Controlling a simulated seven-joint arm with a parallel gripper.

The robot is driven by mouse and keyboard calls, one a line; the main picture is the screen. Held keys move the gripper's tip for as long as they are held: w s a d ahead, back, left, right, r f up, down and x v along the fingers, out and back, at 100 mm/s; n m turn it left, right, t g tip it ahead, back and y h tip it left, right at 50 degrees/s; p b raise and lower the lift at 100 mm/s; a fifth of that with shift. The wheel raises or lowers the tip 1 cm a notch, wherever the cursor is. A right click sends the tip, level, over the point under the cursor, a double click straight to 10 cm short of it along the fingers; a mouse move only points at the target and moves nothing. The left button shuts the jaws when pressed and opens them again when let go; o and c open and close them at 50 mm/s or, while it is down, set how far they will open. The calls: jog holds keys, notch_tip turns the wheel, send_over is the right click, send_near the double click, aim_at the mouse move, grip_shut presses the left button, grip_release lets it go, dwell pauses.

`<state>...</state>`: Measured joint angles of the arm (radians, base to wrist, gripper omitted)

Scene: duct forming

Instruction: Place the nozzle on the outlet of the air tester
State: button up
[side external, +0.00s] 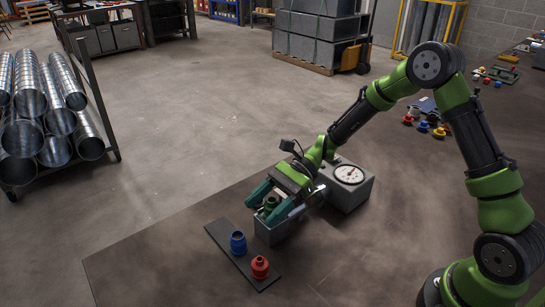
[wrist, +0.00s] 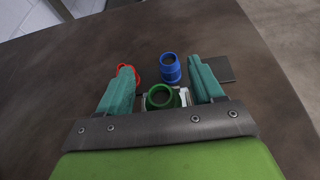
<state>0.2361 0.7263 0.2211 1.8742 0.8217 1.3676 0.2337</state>
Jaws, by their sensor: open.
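A green nozzle (side external: 271,203) sits at the top of a small grey block (side external: 270,233), upright as far as I can see. This block stands in front of the grey air tester box with a round dial (side external: 349,174); my wrist hides whether they join. My gripper (side external: 260,210) is open, with one teal finger on each side of the green nozzle. In the wrist view the green nozzle (wrist: 160,97) shows between the spread fingers (wrist: 160,68), with gaps on both sides. Its lower part and seating are hidden.
A dark flat board (side external: 225,240) beside the block carries a blue nozzle (side external: 238,243) and a red nozzle (side external: 260,267). The left finger partly hides the red one in the wrist view. Several coloured parts (side external: 430,122) lie farther back. The table's left front is clear.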

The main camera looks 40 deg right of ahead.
jog(key=v, duration=1.1)
jog(key=shift+d+r, duration=0.1)
jog(key=shift+d, duration=0.15)
jog(key=shift+s+r, duration=0.15)
jog(key=shift+r, duration=0.15)
jog(key=s+d+r+n+t+h, duration=0.1)
jog(key=s+r+n+t+h, duration=0.2)
jog(key=s+r+n+h, duration=0.2)
jog(key=s+d+r+n+t+h, duration=0.1)
jog(key=s+r+n+t+h, duration=0.3)
jog(key=s+n, duration=0.5)
jog(key=s+r+h, duration=0.2)
jog(key=s, duration=0.1)
jog(key=shift+r+h, duration=0.3)
jog(key=shift+r, duration=0.1)
